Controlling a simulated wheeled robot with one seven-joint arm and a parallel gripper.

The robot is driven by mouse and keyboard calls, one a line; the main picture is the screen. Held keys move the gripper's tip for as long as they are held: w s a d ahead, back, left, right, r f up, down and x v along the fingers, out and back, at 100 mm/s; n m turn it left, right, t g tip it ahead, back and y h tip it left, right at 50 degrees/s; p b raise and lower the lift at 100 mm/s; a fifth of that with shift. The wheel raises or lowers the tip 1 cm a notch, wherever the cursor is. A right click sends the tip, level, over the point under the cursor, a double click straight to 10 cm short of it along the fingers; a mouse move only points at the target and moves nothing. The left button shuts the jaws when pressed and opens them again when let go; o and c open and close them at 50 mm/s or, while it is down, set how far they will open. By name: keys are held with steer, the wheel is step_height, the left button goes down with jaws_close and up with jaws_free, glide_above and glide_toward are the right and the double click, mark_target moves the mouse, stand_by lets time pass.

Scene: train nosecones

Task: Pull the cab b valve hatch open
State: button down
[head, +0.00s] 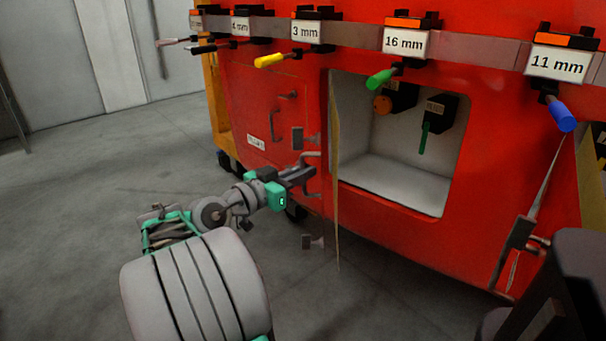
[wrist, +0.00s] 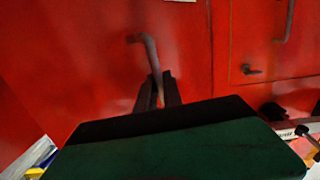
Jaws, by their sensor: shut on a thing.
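The valve hatch (head: 334,150) is a red door standing swung out, seen nearly edge-on at the left of a pale recess (head: 395,182). In the recess are an orange knob (head: 382,105) and a green lever (head: 424,138). My gripper (head: 312,171) is at the handle on the hatch's outer face. In the wrist view, my dark fingers (wrist: 158,92) are closed around the lower part of the bent handle (wrist: 150,50), against the red panel. The wrist body hides the lower part of that view.
A closed red hatch with a handle (head: 273,125) is farther left. A rail above carries several tools with size labels, including a green-handled one (head: 380,79) and a blue-handled one (head: 562,115). Grey floor (head: 90,200) is clear at the left.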

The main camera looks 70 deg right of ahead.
steer(key=shift+w+r, duration=0.1)
steer(key=shift+w, duration=0.1)
steer(key=c, duration=1.5)
jaws_free()
